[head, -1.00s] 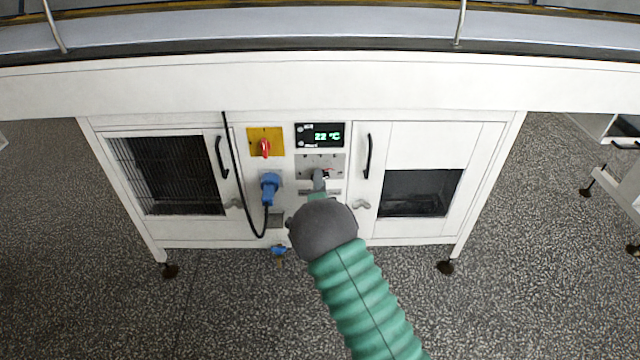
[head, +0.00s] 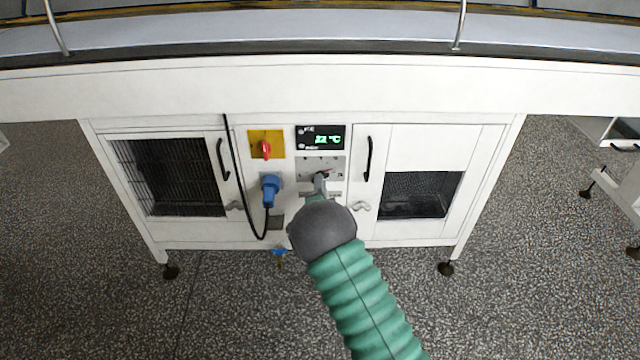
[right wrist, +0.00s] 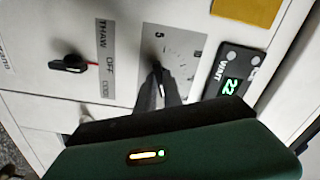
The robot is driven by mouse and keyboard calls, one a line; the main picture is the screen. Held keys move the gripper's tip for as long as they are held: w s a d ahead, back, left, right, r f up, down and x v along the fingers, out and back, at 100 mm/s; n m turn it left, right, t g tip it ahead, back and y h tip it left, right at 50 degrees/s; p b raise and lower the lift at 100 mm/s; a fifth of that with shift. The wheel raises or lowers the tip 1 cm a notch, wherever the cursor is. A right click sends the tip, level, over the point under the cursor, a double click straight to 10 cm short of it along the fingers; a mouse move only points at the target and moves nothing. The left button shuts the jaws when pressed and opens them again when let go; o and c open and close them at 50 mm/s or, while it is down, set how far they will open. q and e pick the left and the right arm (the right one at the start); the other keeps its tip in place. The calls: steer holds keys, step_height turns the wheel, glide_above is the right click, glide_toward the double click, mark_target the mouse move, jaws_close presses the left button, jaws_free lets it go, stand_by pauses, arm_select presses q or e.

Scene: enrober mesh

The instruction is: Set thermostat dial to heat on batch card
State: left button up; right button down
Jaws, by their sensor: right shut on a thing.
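The thermostat's metal scale plate (head: 308,163) is on the white cabinet, below a black display (head: 320,131) that reads 22 °C in green. My right gripper (head: 320,182) reaches up to the plate from below. In the right wrist view, its two fingers (right wrist: 158,88) are shut on the small dial (right wrist: 158,62) on the scale plate (right wrist: 181,45). The fingers hide most of the dial, so its pointer setting cannot be read. Marks near 5 and 10 show on the plate. No batch card can be made out. My left gripper is out of view.
A black selector knob (right wrist: 73,63) with a red tip is beside a THAW/OFF label (right wrist: 104,55). A yellow plate with a red switch (head: 266,149) and a blue plug (head: 270,189) with a black cable are left of the dial. Black door handles (head: 368,158) flank the panel.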

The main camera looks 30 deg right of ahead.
steer(key=shift+s+f+n+p, duration=0.1)
steer(key=shift+n+p, duration=3.2)
steer(key=shift+n, duration=6.3)
steer(key=c, duration=1.5)
jaws_free()
